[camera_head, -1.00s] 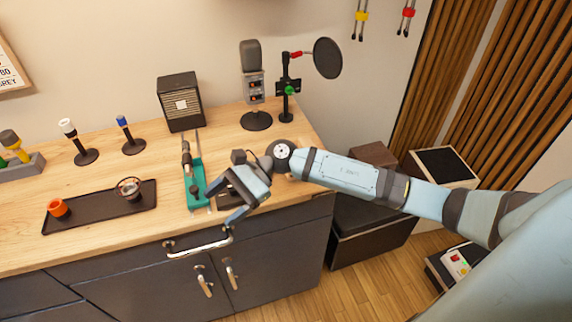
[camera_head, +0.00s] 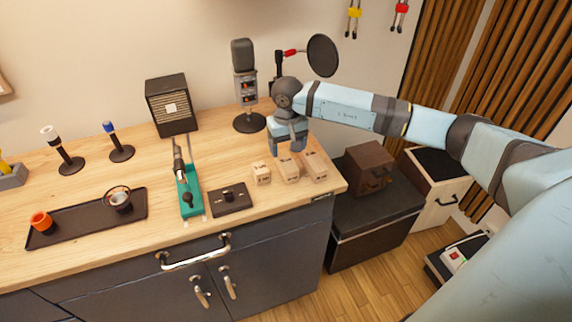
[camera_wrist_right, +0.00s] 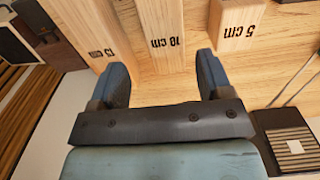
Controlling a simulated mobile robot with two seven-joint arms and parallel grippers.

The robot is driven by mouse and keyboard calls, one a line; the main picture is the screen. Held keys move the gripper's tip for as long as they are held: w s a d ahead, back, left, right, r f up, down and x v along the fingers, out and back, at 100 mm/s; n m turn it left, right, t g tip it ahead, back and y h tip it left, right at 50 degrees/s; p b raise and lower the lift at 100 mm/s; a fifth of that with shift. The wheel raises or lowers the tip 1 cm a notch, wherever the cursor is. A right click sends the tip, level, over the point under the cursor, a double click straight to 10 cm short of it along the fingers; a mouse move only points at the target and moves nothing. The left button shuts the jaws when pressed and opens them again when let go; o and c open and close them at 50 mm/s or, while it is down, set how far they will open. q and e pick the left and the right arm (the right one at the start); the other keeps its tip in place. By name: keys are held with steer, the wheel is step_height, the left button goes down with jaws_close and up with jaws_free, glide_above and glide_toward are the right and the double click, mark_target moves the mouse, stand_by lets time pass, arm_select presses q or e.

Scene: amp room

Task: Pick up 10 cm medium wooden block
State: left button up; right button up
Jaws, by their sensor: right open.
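The 10 cm medium wooden block (camera_head: 289,171) lies on the counter in the head view, between the shorter 5 cm block (camera_head: 261,175) and the longer 15 cm block (camera_head: 315,167). In the right wrist view the 10 cm block (camera_wrist_right: 163,28) shows its label at top middle, in line with the gap between my fingers. My right gripper (camera_head: 287,148) is open and empty, above the back ends of the blocks. Its two blue fingertips also show in the right wrist view (camera_wrist_right: 162,72). My left gripper is not in view.
The 5 cm block (camera_wrist_right: 235,25) and 15 cm block (camera_wrist_right: 95,35) flank the target closely. A microphone (camera_head: 246,90) and pop filter (camera_head: 322,56) stand behind. A dark switch box (camera_head: 229,203) and a teal tool (camera_head: 188,192) lie left. The counter ends at right.

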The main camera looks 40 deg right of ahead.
mark_target(286, 160)
steer(key=shift+f, duration=0.65)
steer(key=f, duration=0.1)
steer(key=f+p, duration=0.1)
steer(key=f, duration=0.1)
steer(key=a+f, duration=0.1)
steer(key=shift+s+f, duration=0.15)
steer(key=shift+s, duration=0.15)
steer(key=shift+d+f, duration=0.1)
steer(key=shift+f, duration=0.3)
steer(key=c, duration=1)
